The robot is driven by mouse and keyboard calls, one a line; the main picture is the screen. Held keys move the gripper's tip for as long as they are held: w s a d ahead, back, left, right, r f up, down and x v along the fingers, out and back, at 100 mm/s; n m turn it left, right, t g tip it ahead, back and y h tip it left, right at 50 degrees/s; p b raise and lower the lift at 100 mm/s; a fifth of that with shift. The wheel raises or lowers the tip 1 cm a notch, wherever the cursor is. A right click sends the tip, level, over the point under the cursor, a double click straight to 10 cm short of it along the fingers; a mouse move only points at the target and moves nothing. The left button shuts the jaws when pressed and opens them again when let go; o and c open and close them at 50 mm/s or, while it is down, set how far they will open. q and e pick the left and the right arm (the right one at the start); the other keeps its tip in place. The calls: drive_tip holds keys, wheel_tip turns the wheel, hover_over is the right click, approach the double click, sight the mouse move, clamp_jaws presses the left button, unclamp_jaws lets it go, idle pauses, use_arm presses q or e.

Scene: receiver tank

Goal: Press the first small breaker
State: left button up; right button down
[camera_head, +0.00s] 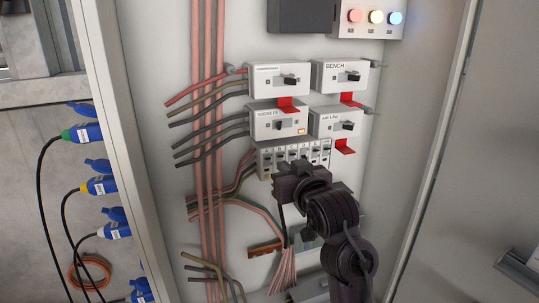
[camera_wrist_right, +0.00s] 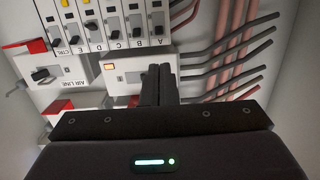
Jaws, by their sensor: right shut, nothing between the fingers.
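The row of small breakers (camera_head: 293,151) sits below the larger labelled switch boxes in the cabinet. In the right wrist view, seen upside down, the small breaker marked A (camera_wrist_right: 157,17) is at the right end of the lettered row, beside B, C and D. My right gripper (camera_head: 288,178) is shut and empty in front of the cabinet, just below the left part of the row in the head view. Its closed dark fingers (camera_wrist_right: 160,75) point toward the panel near breaker A; I cannot tell whether they touch anything. My left gripper is out of view.
The SOCKETS box (camera_head: 265,122) and AIR LINE box (camera_head: 324,121) are above the row, with red tabs. Pink and grey cables (camera_head: 208,120) run along the left. Three lit lamps (camera_head: 376,17) are at the top. The cabinet's left edge (camera_head: 115,140) bounds the space.

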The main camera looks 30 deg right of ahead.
sight(267, 151)
drive_tip(key=p+x, duration=0.3)
drive_tip(key=x, duration=0.5)
drive_tip(key=shift+w+r, duration=0.1)
drive_tip(key=shift+w, duration=0.1)
drive_tip(key=shift+w+d+f, duration=0.15)
drive_tip(key=shift+w+f, duration=0.05)
drive_tip(key=shift+w, duration=0.45)
